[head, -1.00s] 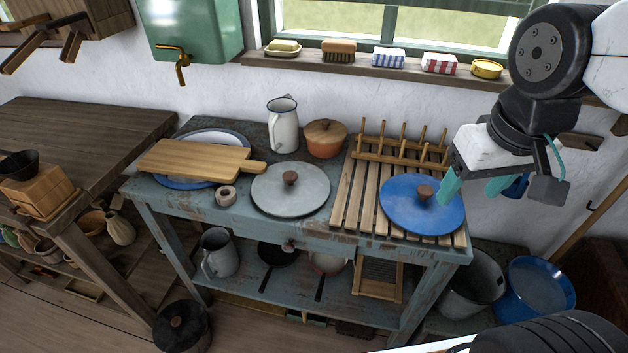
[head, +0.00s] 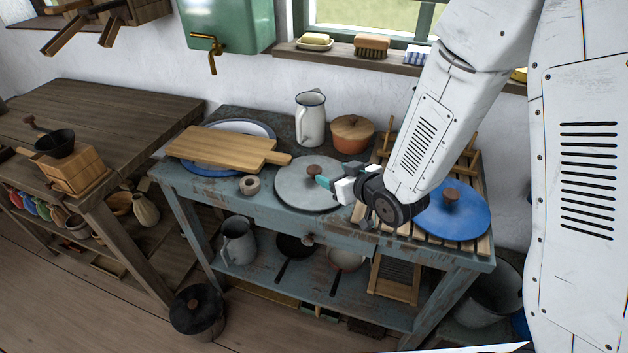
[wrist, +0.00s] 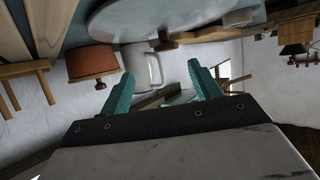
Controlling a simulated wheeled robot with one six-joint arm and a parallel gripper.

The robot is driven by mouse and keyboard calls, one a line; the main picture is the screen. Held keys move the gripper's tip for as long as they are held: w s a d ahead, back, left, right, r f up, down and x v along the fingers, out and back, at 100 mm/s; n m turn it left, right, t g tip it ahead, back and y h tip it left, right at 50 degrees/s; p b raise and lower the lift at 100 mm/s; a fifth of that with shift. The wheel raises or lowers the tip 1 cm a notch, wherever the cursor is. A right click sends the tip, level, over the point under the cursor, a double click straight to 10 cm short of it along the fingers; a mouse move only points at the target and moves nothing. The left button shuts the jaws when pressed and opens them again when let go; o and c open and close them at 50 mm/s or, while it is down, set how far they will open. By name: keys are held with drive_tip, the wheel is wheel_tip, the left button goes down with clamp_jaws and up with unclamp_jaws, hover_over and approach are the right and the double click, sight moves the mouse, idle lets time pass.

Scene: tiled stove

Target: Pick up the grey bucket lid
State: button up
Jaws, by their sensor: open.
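The grey bucket lid (head: 292,193) is a round flat disc with a brown wooden knob (head: 313,169). It lies on the blue worktable, between the cutting board and the slatted rack. My gripper (head: 321,178) is level and low over the lid's right side, teal fingertips close to the knob. In the wrist view the lid (wrist: 205,14) spans the top and its knob (wrist: 164,45) lies between the lines of the open fingers (wrist: 160,75), seemingly just beyond the tips. Nothing is held. My wrist hides part of the lid's right edge.
A blue lid (head: 455,215) lies on the slatted rack (head: 470,174), partly behind my arm. A white jug (head: 311,120) and an orange-brown pot (head: 351,134) stand behind the grey lid. A cutting board (head: 220,147) and a small ring-shaped item (head: 249,185) are left of it.

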sight(316, 170)
drive_tip(key=shift+w+a+f, duration=0.1)
drive_tip(key=shift+a+f, duration=0.15)
drive_tip(key=shift+a, duration=0.05)
drive_tip(key=x, duration=0.7)
drive_tip(key=shift+a+f, duration=0.1)
drive_tip(key=shift+a, duration=0.3)
drive_tip(key=c, duration=1.2)
